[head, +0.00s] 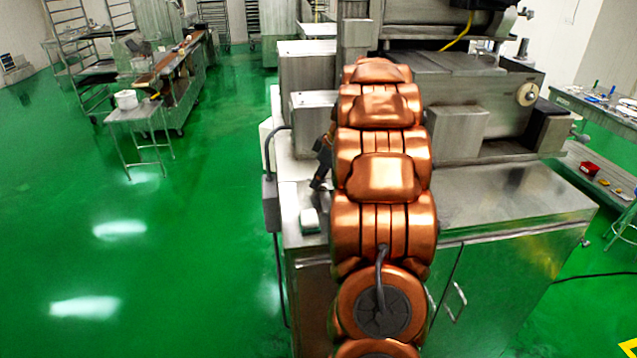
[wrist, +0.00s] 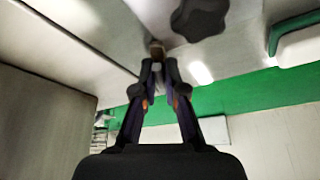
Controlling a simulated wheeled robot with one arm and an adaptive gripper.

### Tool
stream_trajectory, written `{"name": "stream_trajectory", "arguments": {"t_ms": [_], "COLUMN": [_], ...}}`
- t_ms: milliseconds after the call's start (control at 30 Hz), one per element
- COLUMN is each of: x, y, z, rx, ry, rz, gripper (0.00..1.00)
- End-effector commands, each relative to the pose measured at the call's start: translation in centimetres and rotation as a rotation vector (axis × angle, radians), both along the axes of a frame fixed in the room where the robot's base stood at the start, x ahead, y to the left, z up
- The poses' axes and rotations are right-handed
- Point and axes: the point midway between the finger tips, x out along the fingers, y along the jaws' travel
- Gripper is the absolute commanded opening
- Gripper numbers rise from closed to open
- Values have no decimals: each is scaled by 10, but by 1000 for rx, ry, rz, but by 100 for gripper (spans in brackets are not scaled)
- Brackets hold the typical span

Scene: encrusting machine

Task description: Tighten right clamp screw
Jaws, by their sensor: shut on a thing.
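In the wrist view, my gripper (wrist: 157,68) has its two dark fingers closed together at the tips. They are shut on a small brownish metal piece, which I take to be the right clamp screw (wrist: 156,47), at the edge of a pale metal housing (wrist: 105,40). Most of the screw is hidden between and beyond the fingertips. In the head view, my gripper (head: 322,162) shows as a dark shape beside the machine's left side, partly hidden by my copper arm. The screw cannot be made out there.
A dark lobed knob (wrist: 200,17) sits close to the right of the fingertips in the wrist view. The steel machine (head: 490,200) stands in front of me. A side table (head: 140,112) stands to the left, with open green floor (head: 190,230) between.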

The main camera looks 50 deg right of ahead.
Motion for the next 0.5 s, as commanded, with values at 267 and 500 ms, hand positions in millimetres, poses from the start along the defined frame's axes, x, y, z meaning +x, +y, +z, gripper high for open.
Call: {"name": "stream_trajectory", "arguments": {"t_ms": [267,500], "x": [0,0], "y": [3,3], "z": [-10,-8], "rx": [5,1], "ry": [3,2], "rz": [-70,-156], "gripper": [0,0]}}
